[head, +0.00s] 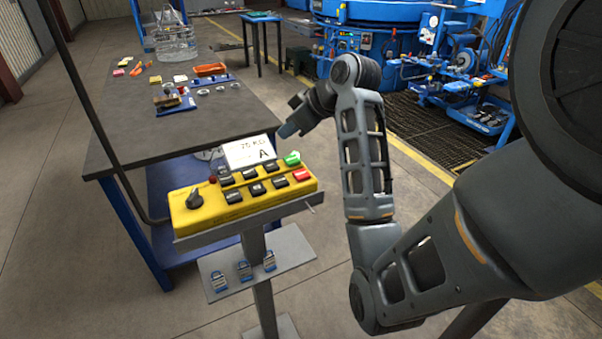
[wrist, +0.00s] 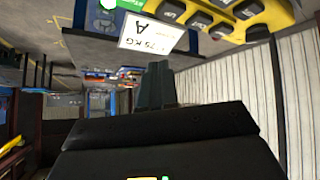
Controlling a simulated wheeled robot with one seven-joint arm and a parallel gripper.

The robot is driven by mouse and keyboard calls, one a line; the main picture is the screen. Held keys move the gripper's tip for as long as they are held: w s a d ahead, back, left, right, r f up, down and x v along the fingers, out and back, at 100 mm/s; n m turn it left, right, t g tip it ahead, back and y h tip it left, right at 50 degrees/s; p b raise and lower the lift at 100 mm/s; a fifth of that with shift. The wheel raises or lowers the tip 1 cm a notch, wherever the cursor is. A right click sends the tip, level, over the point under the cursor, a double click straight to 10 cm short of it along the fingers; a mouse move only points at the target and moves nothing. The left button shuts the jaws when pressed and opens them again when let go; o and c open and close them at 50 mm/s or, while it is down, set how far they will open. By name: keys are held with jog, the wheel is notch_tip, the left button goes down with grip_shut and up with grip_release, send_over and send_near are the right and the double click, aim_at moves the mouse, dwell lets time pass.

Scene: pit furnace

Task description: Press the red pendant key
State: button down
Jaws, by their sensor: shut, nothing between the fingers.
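The yellow pendant box (head: 245,205) lies on a grey stand in the head view. A red key (head: 303,175) sits at its right front end, in front of a green key (head: 292,159). A small round red button (head: 212,179) is at the back left. In the wrist view the pendant (wrist: 235,28) is at the top, upside down, with the green key (wrist: 128,4) at the edge; the red key is not visible there. My gripper (head: 286,131) is shut and empty, above and behind the pendant's right end, apart from the keys. Its fingers also show in the wrist view (wrist: 157,85).
A white card (head: 249,152) marked A stands upright behind the keys, close to my gripper. A dark workbench (head: 190,115) with small parts is behind the pendant.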

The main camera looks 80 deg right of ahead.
aim_at(305, 174)
jog(key=s+n, duration=0.1)
jog(key=n, duration=0.2)
jog(key=s+r+n+y, duration=0.1)
jog(key=n, duration=0.2)
jog(key=s+n, duration=0.2)
jog(key=n, duration=0.1)
jog(key=shift+a+r+n+t+y, duration=0.15)
jog(key=shift+a+n+t+y, duration=0.15)
jog(key=shift+t+y, duration=0.1)
notch_tip(305, 174, down, 9)
jog(key=b, duration=0.7)
dwell(1.6)
jog(key=shift+f, duration=0.35)
jog(key=shift+f+b, duration=0.45)
jog(key=shift+b, duration=0.15)
dwell(0.5)
jog(key=shift+r, duration=0.15)
jog(key=shift+r+p, duration=0.75)
jog(key=shift+p, duration=0.05)
